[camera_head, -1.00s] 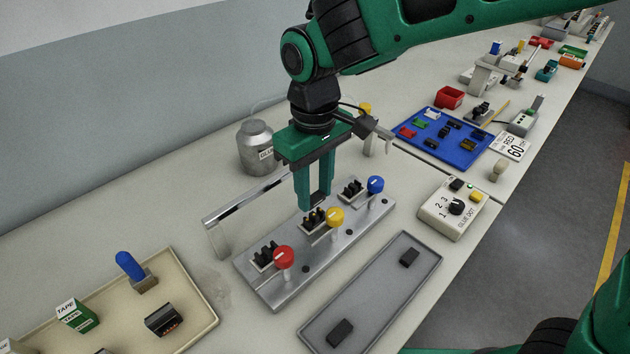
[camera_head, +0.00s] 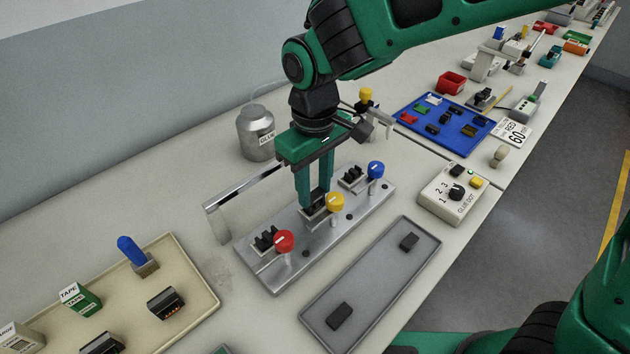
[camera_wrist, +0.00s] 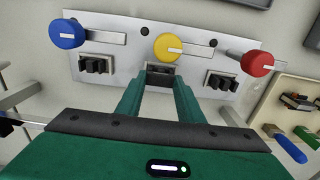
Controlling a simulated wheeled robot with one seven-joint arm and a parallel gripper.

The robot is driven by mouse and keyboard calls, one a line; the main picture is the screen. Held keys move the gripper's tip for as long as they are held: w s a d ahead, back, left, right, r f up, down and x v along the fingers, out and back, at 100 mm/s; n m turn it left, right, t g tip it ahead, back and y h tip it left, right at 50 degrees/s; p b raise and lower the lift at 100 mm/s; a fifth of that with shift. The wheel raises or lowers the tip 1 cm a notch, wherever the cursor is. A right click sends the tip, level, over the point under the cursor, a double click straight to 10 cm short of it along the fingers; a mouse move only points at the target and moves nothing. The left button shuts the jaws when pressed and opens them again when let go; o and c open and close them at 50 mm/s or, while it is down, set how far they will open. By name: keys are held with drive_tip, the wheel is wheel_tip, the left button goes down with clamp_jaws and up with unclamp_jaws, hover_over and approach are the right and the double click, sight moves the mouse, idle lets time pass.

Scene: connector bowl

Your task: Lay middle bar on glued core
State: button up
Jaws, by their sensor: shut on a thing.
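My gripper (camera_head: 314,203) is shut on the middle bar, a small dark piece (camera_wrist: 160,69) between the fingertips in the wrist view. My fingertips are down at the middle station of the metal fixture (camera_head: 270,268), beside the yellow knob (camera_head: 335,202). The glued core in that station is mostly hidden by the fingers and the bar. I cannot tell whether the bar touches the core. The left station by the red knob (camera_head: 284,240) and the right station by the blue knob (camera_head: 375,170) each hold a black core.
A grey tray (camera_head: 375,285) with two black bars lies in front of the fixture. A metal rail (camera_head: 245,187) and a glue can (camera_head: 255,135) stand behind it. A glue-dot box (camera_head: 440,200) is at right. A beige tray (camera_head: 195,270) is at left.

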drive_tip(key=o, duration=1.2)
drive_tip(key=shift+c, duration=0.2)
wheel_tip(320, 180, up, 11)
drive_tip(key=w+d+f+m, duration=0.15)
drive_tip(key=d+m, duration=0.65)
drive_tip(key=d, duration=2)
drive_tip(key=s+d+f+m, duration=0.3)
drive_tip(key=s+d+m, duration=0.1)
drive_tip(key=s+d, duration=0.4)
drive_tip(key=s+d+f+m, duration=0.2)
drive_tip(key=s+d+m, duration=0.2)
drive_tip(key=s+d, duration=0.3)
drive_tip(key=shift+s+d+f, duration=0.4)
drive_tip(key=shift+d, duration=0.2)
